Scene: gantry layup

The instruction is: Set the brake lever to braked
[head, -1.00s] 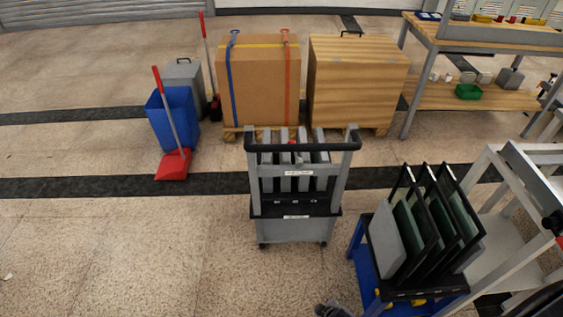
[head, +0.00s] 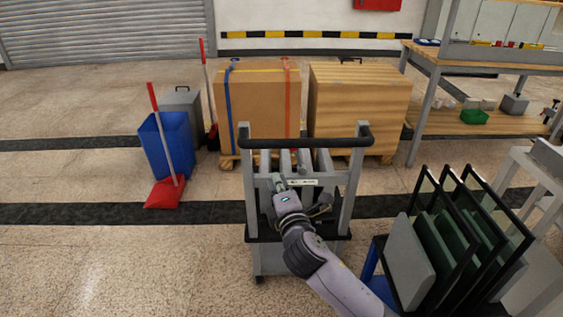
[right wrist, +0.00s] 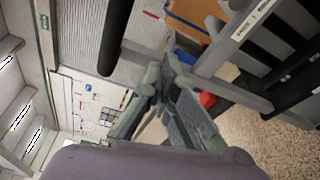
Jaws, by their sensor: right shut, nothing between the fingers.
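The grey cart (head: 351,195) with a black push handle (head: 305,143) stands upright in the middle of the head view. My right gripper (head: 278,181) is at the cart's upper front, just left of the white label (head: 303,182) and below the handle. Its fingers are shut and empty. In the right wrist view the right gripper (right wrist: 163,70) is close to the cart's grey frame (right wrist: 232,42), and the black handle (right wrist: 116,38) runs past it. I cannot make out the brake lever; my gripper and arm cover part of the cart's front. My left gripper is not in view.
A blue rack (head: 370,266) with dark framed panels stands close on the right. Behind the cart are a cardboard box (head: 258,105) and a wooden crate (head: 358,105). A blue bin (head: 165,145) and red dustpan (head: 165,193) stand left. The floor at front left is clear.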

